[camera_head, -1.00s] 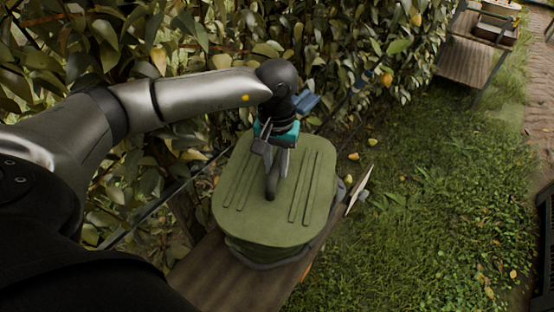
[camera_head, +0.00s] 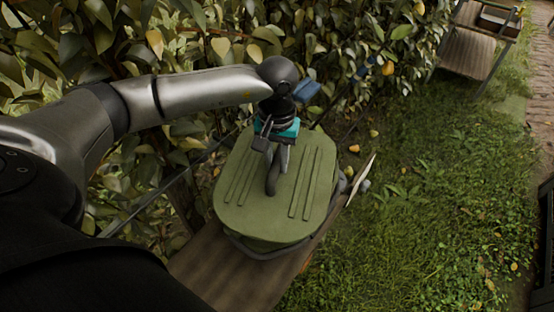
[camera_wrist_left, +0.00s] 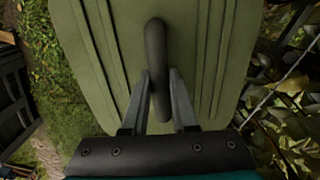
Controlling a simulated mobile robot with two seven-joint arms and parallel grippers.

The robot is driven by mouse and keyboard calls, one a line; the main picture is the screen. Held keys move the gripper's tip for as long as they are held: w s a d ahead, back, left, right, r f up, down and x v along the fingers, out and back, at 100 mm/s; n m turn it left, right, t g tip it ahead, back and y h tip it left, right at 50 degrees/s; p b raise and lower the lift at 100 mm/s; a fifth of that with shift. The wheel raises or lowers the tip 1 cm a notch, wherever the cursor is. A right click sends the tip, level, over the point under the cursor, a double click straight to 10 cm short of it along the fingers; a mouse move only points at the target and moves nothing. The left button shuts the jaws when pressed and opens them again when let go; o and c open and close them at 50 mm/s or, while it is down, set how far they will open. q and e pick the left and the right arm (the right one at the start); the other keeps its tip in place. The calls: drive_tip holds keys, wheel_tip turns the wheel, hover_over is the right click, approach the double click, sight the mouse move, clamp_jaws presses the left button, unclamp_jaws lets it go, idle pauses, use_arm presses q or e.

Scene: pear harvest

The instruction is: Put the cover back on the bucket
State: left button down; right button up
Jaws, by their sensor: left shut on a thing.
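The green ribbed cover (camera_head: 236,207) has rounded corners and a dark upright handle (camera_head: 273,182) in its middle. My left gripper (camera_head: 277,166) comes down from above and is shut on this handle. In the left wrist view the gripper (camera_wrist_left: 158,92) has one finger on each side of the handle (camera_wrist_left: 156,45), and the cover (camera_wrist_left: 197,60) fills the middle. The bucket (camera_head: 262,250) is directly below the cover and mostly hidden; only a strip of it shows at the near edge. I cannot tell whether the cover touches its rim all round. My right gripper is out of view.
The bucket stands on a wooden plank surface (camera_head: 215,272). A dense leafy hedge (camera_head: 210,45) is close behind and left. A pale flat piece (camera_head: 362,180) sticks out at the right. Open grass (camera_head: 430,200) lies to the right, with a wooden stand (camera_head: 470,50) farther off.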

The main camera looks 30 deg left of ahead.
sight(277, 159)
use_arm(q)
drive_tip(key=shift+f+b, duration=0.35)
drive_tip(key=c, duration=0.6)
unclamp_jaws()
drive_tip(key=shift+r, duration=0.1)
wheel_tip(277, 159, up, 15)
drive_tip(key=shift+p, duration=0.35)
